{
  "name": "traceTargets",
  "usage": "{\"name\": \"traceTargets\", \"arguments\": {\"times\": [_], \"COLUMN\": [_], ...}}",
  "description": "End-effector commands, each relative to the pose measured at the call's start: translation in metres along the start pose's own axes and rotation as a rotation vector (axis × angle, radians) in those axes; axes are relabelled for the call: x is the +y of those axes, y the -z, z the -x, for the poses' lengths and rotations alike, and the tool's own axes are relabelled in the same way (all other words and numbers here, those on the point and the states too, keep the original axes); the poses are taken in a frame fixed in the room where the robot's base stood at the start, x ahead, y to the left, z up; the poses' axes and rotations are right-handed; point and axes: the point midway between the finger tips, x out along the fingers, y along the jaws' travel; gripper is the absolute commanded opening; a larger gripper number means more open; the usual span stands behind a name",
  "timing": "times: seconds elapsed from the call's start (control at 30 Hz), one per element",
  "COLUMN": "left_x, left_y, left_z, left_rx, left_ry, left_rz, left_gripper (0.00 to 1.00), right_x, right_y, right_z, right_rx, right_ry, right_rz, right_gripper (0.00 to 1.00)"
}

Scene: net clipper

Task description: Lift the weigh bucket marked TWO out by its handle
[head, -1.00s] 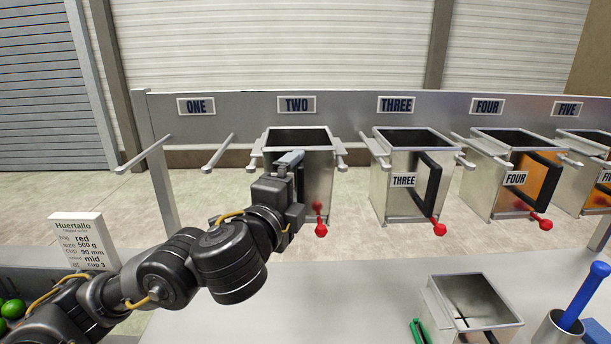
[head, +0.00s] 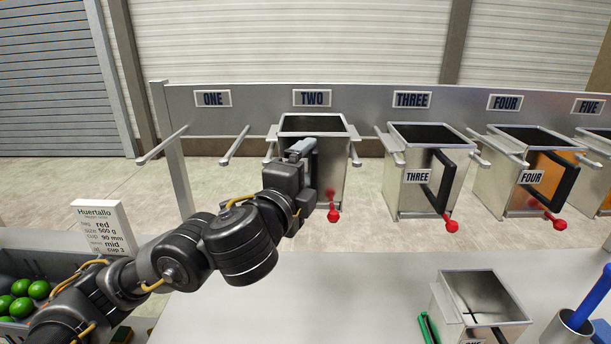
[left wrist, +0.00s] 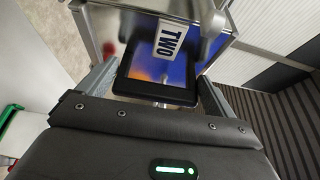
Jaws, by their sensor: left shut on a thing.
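The metal weigh bucket TWO (head: 333,185) is under the TWO sign (head: 312,97), upright, with its rim a little higher than that of bucket THREE (head: 408,190). My left gripper (head: 303,148) is at its front, shut on its black handle, and covers much of the front face. In the left wrist view the black handle (left wrist: 155,92) lies between the fingers, with the TWO label (left wrist: 170,43) just beyond. A red knob (head: 333,215) hangs below the bucket. My right gripper is out of view.
Bucket FOUR (head: 510,195) hangs farther right. The rails under ONE (head: 235,146) are empty. A loose bucket (head: 450,310) stands on the grey counter (head: 350,290), beside a cup with a blue-handled tool (head: 590,295). A sign card (head: 105,232) and green fruit are at left.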

Motion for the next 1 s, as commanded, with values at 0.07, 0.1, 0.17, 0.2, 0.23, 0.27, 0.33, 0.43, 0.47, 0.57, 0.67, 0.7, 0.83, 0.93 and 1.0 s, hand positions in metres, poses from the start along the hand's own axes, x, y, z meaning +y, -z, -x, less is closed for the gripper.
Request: {"name": "traceTargets", "arguments": {"times": [0.07, 0.1, 0.17, 0.2, 0.23, 0.27, 0.33, 0.43, 0.47, 0.57, 0.67, 0.7, 0.83, 0.93, 1.0], "left_x": [-0.019, -0.026, -0.036, -0.043, -0.049, -0.055, -0.068, -0.086, -0.091, -0.108, -0.124, -0.130, -0.145, -0.154, -0.159], "left_y": [0.000, 0.001, 0.000, 0.001, 0.001, 0.001, 0.001, 0.001, 0.001, 0.001, 0.000, 0.001, 0.001, 0.001, 0.001], "left_z": [0.000, 0.000, 0.000, 0.000, 0.000, 0.000, 0.000, 0.000, 0.001, 0.001, 0.001, 0.001, 0.001, 0.001, 0.001], "left_rx": [0.002, 0.002, 0.002, 0.002, 0.002, 0.002, 0.002, 0.002, 0.002, 0.002, 0.002, 0.003, 0.003, 0.002, 0.002], "left_ry": [0.003, 0.003, 0.003, 0.003, 0.003, 0.003, 0.003, 0.003, 0.003, 0.003, 0.003, 0.004, 0.004, 0.004, 0.004], "left_rz": [0.005, 0.003, 0.005, 0.004, 0.005, 0.005, 0.005, 0.005, 0.005, 0.005, 0.005, 0.004, 0.004, 0.003, 0.002], "left_gripper": [0.51, 0.51, 0.51, 0.51, 0.51, 0.51, 0.51, 0.51, 0.51, 0.51, 0.51, 0.51, 0.51, 0.51, 0.51], "right_x": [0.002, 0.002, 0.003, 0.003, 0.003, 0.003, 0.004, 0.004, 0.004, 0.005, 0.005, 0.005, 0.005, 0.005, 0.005], "right_y": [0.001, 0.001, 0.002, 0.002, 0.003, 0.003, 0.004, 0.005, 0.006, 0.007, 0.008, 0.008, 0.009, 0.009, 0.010], "right_z": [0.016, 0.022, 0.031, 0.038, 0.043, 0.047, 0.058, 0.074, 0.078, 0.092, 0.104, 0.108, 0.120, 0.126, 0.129], "right_rx": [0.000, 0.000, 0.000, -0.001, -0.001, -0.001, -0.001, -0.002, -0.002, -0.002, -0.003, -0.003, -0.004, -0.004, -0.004], "right_ry": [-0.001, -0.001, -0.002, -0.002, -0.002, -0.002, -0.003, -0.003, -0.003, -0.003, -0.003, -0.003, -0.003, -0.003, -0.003], "right_rz": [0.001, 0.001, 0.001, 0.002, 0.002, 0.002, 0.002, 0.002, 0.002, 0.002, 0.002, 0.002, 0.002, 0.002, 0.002], "right_gripper": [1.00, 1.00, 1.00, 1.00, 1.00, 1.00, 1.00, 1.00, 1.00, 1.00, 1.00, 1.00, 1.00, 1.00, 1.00]}}
